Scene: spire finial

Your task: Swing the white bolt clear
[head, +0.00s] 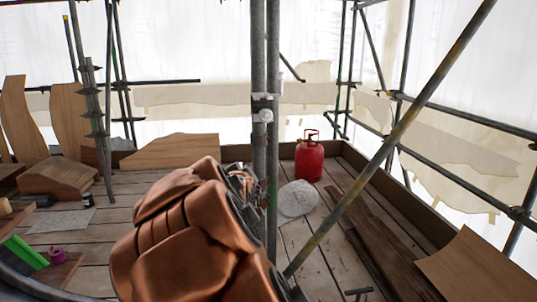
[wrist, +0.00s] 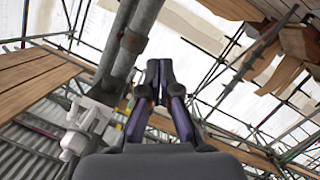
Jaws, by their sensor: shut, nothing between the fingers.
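A white fitting with bolt-like parts (wrist: 84,124) shows at the lower left of the wrist view, beside the grey steel poles (wrist: 132,45). I cannot clearly tell the bolt from the rest of the fitting. In the head view, small white fittings (head: 262,116) sit on the upright pole pair (head: 258,60). My gripper (wrist: 159,66) is shut and empty in the wrist view. Its fingers are just right of the poles and apart from the white fitting. In the head view my copper-coloured arm hides most of the gripper, low beside the poles.
A red gas bottle (head: 310,158) and a pale sack (head: 297,198) stand behind the poles on the plank deck (head: 310,245). A diagonal tube (head: 385,145) crosses on the right. Curved wooden panels (head: 172,151) lean at the back left.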

